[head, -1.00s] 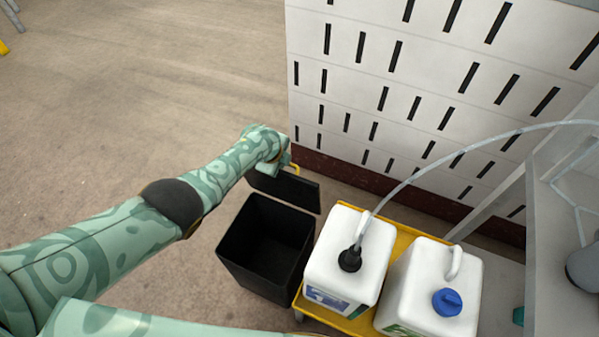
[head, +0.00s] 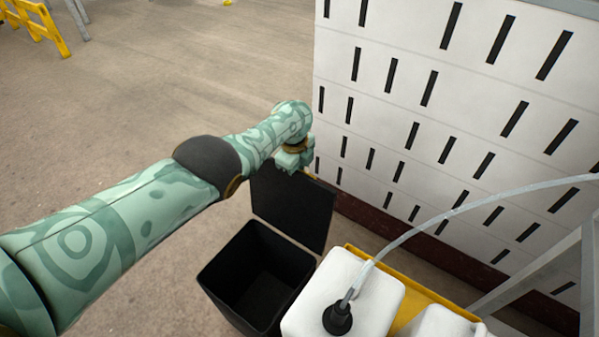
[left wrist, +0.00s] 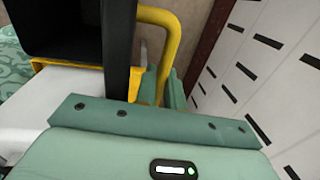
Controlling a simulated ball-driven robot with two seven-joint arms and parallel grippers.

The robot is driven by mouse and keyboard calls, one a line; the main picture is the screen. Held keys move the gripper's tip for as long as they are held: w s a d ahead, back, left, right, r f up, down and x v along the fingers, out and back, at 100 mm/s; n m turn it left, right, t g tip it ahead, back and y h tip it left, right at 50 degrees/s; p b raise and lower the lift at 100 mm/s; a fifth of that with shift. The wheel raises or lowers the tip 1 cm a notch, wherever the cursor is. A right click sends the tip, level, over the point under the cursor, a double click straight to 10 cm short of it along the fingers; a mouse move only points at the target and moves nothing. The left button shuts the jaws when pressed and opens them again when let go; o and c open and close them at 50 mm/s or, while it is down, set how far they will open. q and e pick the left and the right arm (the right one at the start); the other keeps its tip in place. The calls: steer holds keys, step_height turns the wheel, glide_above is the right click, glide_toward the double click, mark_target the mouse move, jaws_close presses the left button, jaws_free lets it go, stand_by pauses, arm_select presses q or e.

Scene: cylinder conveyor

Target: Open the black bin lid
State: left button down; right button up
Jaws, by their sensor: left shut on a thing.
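The black bin (head: 255,278) stands on the floor with its top open. Its black lid (head: 291,208) is raised upright at the far side of the bin. My left gripper (head: 294,158) is at the top edge of the lid. In the left wrist view, my left gripper (left wrist: 160,88) is shut on the yellow lid handle (left wrist: 168,38), with the dark lid edge (left wrist: 118,50) beside it. The head view shows the handle only as a small yellow bit behind the gripper. My right gripper is not in view.
A white jug (head: 347,290) with a black cap and a hose stands right of the bin on a yellow tray (head: 425,303). A white slotted wall (head: 450,120) rises behind at right. The floor at left is open; a yellow barrier (head: 38,22) stands far left.

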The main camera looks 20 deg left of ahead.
arm_select(q)
steer(key=shift+s+a+f, duration=0.1)
steer(key=shift+f, duration=0.1)
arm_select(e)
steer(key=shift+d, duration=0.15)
